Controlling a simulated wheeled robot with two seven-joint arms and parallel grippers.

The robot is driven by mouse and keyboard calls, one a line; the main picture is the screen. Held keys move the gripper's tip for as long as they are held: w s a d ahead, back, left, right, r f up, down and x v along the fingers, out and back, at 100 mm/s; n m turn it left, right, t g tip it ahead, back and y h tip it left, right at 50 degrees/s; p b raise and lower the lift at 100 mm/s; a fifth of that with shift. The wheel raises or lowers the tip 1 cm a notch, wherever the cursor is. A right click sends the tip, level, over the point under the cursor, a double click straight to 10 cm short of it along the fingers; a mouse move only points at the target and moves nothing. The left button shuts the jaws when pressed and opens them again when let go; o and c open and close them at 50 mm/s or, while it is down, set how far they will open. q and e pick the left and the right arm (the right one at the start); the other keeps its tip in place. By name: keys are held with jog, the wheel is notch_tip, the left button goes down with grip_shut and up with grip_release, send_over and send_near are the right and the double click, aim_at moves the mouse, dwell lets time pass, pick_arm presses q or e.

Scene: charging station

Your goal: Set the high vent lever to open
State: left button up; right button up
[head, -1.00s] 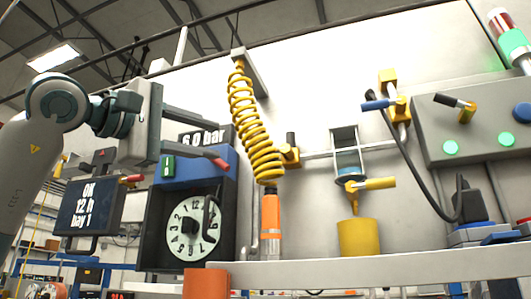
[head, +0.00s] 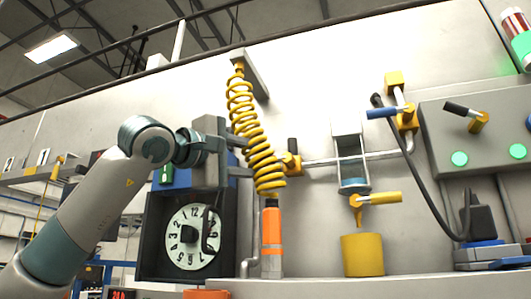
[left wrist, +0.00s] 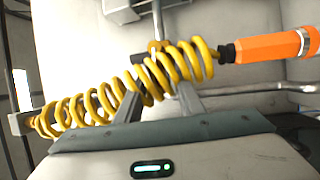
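No lever carries a readable vent label. One upper valve (head: 405,118) is yellow with a blue lever (head: 383,113) pointing left. Left of it, a small yellow valve (head: 291,165) has an upright black lever (head: 292,145). My left gripper (head: 243,157) is in front of the wall, at the left side of the yellow coiled hose, left of the small valve. In the left wrist view, the gripper (left wrist: 160,95) has its two fingers apart, with the coil (left wrist: 105,100) crossing beyond them; no lever is between them. The small valve is partly hidden behind the coil there. My right gripper is not in view.
The coiled hose (head: 252,125) hangs close to my gripper, above an orange tool (head: 271,230). A clock dial (head: 190,237) is below my arm. A yellow-handled tap (head: 378,199) is above a yellow cup (head: 362,255). A grey panel (head: 440,140) with a black lever is at right.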

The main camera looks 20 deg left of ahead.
aim_at(262, 160)
pick_arm(q)
jog(key=p+x, duration=0.1)
jog(key=x, duration=0.2)
jog(key=shift+s+r, duration=0.1)
jog(key=shift+w, duration=0.25)
jog(key=shift+d, duration=0.1)
grip_shut()
